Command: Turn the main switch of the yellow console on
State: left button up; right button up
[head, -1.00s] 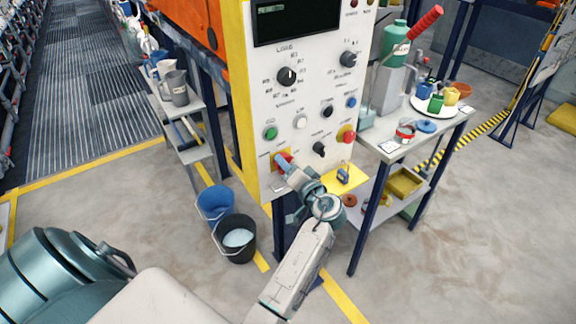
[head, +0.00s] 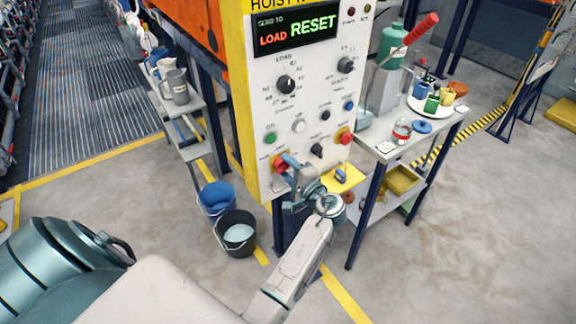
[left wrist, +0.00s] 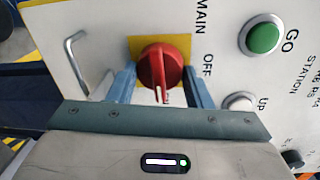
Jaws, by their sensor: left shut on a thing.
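The yellow console (head: 237,100) stands in the middle of the head view with a white front panel. Its display (head: 295,30) is lit and reads "SEND TO LOAD RESET". The red main switch (left wrist: 163,70) sits on a yellow plate at the panel's lower left. My left gripper (head: 286,164) is at the switch, and its blue fingers are on either side of the red knob, shut on it. In the left wrist view the knob's ridge points down the picture, away from the "MAIN" and "OFF" lettering. My right gripper is not in view.
A green GO button (left wrist: 263,38) and a white UP button (left wrist: 240,102) are near the switch. A metal handle (left wrist: 76,60) is on its other side. Blue (head: 216,198) and black (head: 236,236) buckets stand below.

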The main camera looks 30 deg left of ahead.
pick_arm(q)
jog(key=shift+r+m, duration=0.1)
jog(key=shift+m, duration=0.3)
jog(key=o, duration=1)
